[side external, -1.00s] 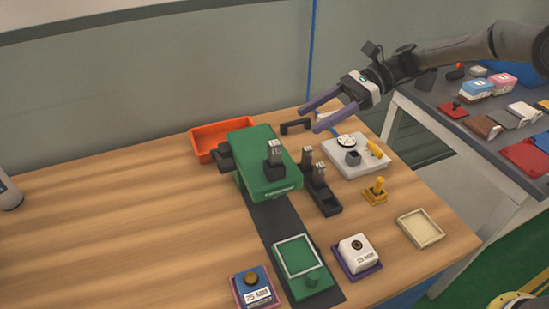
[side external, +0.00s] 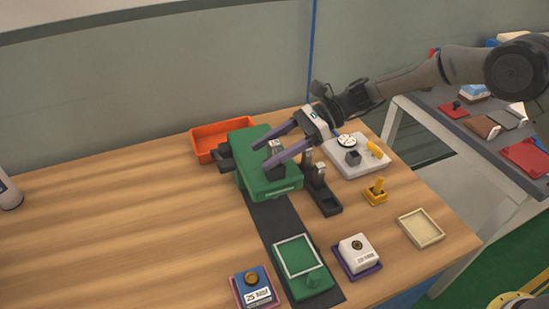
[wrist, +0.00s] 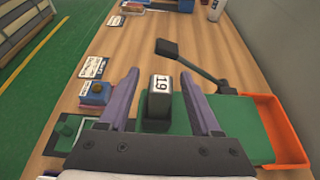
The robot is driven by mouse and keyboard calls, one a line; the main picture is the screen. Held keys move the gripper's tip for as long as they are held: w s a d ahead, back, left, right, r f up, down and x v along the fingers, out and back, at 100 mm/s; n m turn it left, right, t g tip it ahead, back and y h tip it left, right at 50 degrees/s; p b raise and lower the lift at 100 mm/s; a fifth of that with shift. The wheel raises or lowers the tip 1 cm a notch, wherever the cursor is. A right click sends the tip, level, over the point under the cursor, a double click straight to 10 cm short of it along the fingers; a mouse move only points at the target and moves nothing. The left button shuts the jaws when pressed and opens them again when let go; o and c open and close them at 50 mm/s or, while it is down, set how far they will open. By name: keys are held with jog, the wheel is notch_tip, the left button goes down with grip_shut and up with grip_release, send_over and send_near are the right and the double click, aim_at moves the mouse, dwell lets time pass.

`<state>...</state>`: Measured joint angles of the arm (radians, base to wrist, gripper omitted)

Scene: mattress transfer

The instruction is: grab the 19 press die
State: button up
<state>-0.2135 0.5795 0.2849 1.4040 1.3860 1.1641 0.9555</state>
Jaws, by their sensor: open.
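The 19 press die (wrist: 160,100) is a dark block with a white top label reading 19. It stands upright on the green press (side external: 258,178) and shows in the side view (side external: 276,147). My gripper (side external: 263,156) is open above the press, its purple fingers pointing left. In the wrist view my gripper (wrist: 161,76) has one finger on each side of the die, with gaps visible on both sides. The fingers look apart from the die, but their exact height against it is hard to tell.
A black stand (side external: 327,200) holding similar dies is just right of the press. An orange tray (side external: 205,140) lies behind it. A black lever (wrist: 195,65) juts beside the press in the wrist view.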

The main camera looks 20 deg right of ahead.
jog(key=shift+x, duration=1)
jog(key=shift+r, duration=0.15)
grip_shut()
jog(key=shift+r, duration=0.1)
dwell(0.4)
